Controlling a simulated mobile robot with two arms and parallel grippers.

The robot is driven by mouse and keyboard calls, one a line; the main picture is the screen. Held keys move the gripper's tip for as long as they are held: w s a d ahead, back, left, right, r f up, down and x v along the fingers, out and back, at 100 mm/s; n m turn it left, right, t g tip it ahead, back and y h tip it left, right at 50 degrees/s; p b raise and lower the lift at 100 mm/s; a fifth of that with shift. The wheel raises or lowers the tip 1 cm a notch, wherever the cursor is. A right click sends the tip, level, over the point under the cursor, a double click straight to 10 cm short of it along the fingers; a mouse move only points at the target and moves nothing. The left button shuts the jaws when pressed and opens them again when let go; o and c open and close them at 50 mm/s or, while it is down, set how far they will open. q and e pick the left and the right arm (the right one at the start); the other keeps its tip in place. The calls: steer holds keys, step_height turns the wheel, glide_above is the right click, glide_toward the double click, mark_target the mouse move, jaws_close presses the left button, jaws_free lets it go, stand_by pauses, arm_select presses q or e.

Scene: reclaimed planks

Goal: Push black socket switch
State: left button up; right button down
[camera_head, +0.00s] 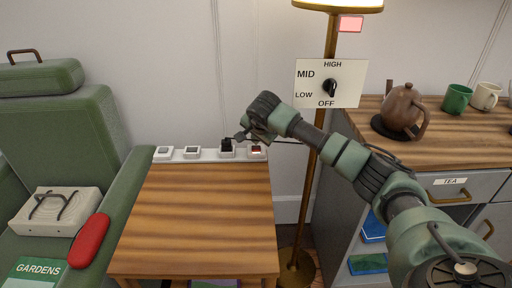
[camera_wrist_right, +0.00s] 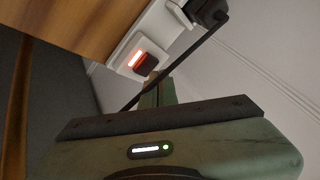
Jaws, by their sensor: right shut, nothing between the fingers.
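A white power strip (camera_head: 208,154) lies along the back edge of the wooden side table, with several units in a row. A black plug (camera_head: 227,146) sits in one of them; it also shows in the wrist view (camera_wrist_right: 207,11). At the right end is a rocker switch (camera_head: 256,149) with a lit red part; close up in the wrist view it is lit orange-red on one half and dark on the other (camera_wrist_right: 138,57). My right gripper (camera_head: 241,136) is shut and empty, over the strip's right end. Its fingertips (camera_wrist_right: 153,78) appear close to the rocker; contact is unclear. My left gripper is out of view.
A dark cable (camera_wrist_right: 187,55) runs from the plug past my right fingers. A brass lamp pole (camera_head: 309,190) stands right of the table (camera_head: 200,215). A green armchair (camera_head: 85,125) is at left, a cabinet with a teapot (camera_head: 402,108) at right.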

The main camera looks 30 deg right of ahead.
stand_by(0.6)
steer(key=shift+f, duration=0.45)
steer(key=shift+r+p, duration=0.35)
steer(key=shift+r, duration=0.15)
